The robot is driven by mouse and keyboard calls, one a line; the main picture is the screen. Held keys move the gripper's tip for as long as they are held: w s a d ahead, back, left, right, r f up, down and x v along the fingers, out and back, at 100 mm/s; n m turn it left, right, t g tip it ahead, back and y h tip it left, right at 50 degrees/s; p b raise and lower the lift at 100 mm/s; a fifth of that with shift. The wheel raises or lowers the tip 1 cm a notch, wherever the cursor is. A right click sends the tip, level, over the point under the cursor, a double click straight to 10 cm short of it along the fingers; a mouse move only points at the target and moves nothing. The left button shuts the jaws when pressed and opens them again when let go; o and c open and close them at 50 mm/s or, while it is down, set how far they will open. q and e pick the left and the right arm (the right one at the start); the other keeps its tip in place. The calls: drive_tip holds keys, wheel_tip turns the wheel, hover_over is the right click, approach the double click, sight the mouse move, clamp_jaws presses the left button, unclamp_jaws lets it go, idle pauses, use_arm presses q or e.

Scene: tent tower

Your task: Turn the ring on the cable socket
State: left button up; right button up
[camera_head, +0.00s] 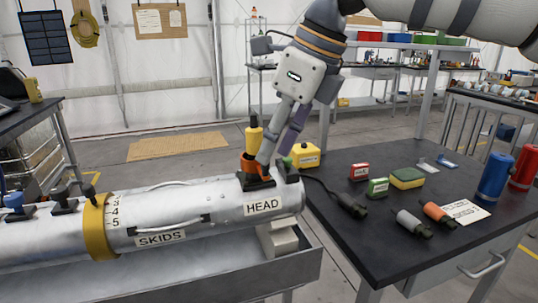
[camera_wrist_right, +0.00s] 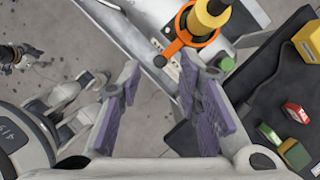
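The cable socket (camera_head: 257,182) stands on the HEAD end of the white cylinder. An orange ring (camera_head: 249,162) sits around it, and a yellow plug (camera_head: 254,138) stands upright in it. In the wrist view the orange ring (camera_wrist_right: 184,36) has a tab that points towards my fingers, below the yellow plug (camera_wrist_right: 211,14). My right gripper (camera_head: 274,156) is just right of the ring in the head view. In the wrist view my right gripper (camera_wrist_right: 160,76) is open, its purple-padded fingers apart with nothing between them. I cannot tell whether a fingertip touches the ring. My left gripper is not in view.
The white cylinder (camera_head: 165,208) lies in a grey trough (camera_head: 200,277), with a yellow band (camera_head: 98,228) around it. A dark table (camera_head: 375,235) on the right holds connectors, small boxes and a blue cylinder (camera_head: 494,177). A yellow box (camera_head: 305,154) stands close behind my gripper.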

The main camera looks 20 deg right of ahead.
drive_tip(key=shift+x, duration=1.5)
drive_tip(key=shift+c, duration=0.6)
clamp_jaws()
